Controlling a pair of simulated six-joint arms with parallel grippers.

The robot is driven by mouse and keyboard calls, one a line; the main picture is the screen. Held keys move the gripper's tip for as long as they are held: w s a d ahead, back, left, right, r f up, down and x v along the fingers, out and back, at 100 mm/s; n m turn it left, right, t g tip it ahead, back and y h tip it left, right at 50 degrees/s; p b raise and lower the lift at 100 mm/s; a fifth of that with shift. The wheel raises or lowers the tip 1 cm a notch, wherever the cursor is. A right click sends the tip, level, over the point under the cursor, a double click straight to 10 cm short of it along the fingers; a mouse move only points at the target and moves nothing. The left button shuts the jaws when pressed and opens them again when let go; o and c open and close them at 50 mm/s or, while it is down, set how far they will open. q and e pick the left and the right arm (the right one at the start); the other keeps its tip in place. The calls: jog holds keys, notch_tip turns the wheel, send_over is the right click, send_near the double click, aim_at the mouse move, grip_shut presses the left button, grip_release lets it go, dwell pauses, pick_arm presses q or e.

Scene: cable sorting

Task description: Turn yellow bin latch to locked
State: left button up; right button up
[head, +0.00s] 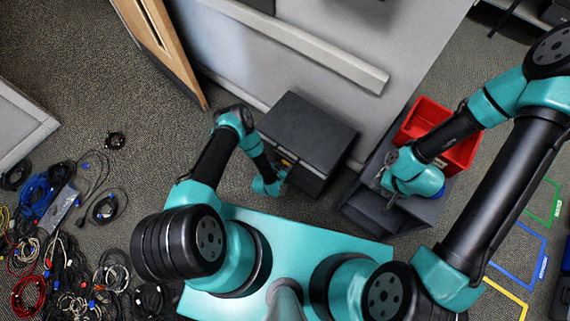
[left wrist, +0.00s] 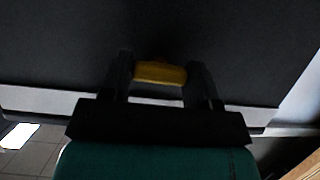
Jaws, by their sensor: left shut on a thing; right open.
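A yellow latch (left wrist: 160,73) sits on a dark surface in the left wrist view, lying crosswise between my fingers. A small bit of yellow (head: 287,161) also shows in the head view on the front of a dark grey bin (head: 308,127). My left gripper (head: 284,173) is at the front of this bin, shut on the latch; its fingers (left wrist: 160,80) flank the yellow piece in the left wrist view. My arm hides part of the bin front. My right gripper (head: 388,198) is open over a second dark bin at the right. I cannot tell the latch's lock state.
A red bin (head: 459,154) stands behind the second dark bin (head: 373,216), partly hidden by my right arm. Tangled cables (head: 70,240) cover the floor at the left. Green, blue and yellow floor frames (head: 517,247) lie at the right. A grey wall panel stands behind the bins.

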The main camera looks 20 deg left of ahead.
pick_arm(q)
jog(key=o, duration=0.9)
jog(key=shift+s, duration=0.1)
jog(key=v, duration=1.7)
jog(key=shift+a+r, duration=0.1)
